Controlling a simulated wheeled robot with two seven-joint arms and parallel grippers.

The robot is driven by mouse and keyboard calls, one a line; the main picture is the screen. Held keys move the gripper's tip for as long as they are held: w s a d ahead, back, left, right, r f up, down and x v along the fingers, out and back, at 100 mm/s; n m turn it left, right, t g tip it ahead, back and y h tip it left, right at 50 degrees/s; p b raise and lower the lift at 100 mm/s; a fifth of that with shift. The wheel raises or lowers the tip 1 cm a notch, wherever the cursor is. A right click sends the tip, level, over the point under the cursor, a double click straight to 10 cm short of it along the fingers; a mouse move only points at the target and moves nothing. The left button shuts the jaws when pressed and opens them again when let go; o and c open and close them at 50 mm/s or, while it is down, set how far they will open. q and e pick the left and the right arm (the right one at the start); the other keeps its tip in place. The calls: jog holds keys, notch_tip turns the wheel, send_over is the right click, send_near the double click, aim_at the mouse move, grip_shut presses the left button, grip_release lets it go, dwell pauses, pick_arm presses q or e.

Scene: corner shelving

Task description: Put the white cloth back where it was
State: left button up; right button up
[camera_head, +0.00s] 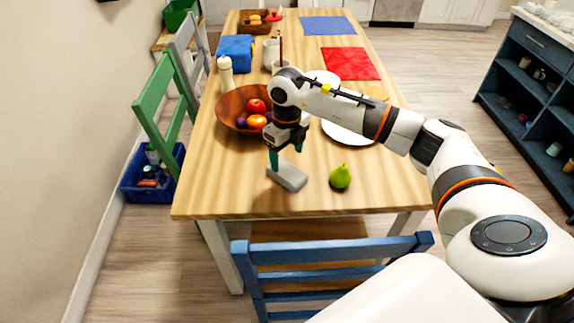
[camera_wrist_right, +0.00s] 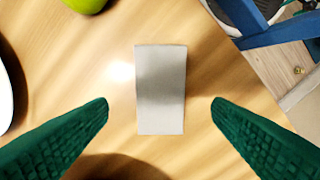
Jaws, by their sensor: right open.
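The white cloth (camera_head: 287,177) is a small folded pale-grey block lying on the wooden table near its front edge. In the right wrist view the cloth (camera_wrist_right: 160,90) lies between and ahead of the two green fingertips, with room on both sides. My right gripper (camera_head: 287,158) points down just above the cloth in the head view. Its fingers also show in the right wrist view (camera_wrist_right: 160,104), spread wide and empty. I cannot tell exactly how high the fingertips are above the cloth. My left gripper is not in view.
A green pear (camera_head: 340,177) sits right of the cloth. A wooden fruit bowl (camera_head: 229,108) stands behind it, and a white plate (camera_head: 347,134) lies partly behind my arm. A blue chair (camera_head: 330,255) stands at the front edge. Red (camera_head: 350,63) and blue cloths (camera_head: 327,26) lie farther back.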

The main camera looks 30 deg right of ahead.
aim_at(287, 170)
notch_tip(287, 170, up, 6)
jog(key=shift+r, duration=0.15)
dwell(0.6)
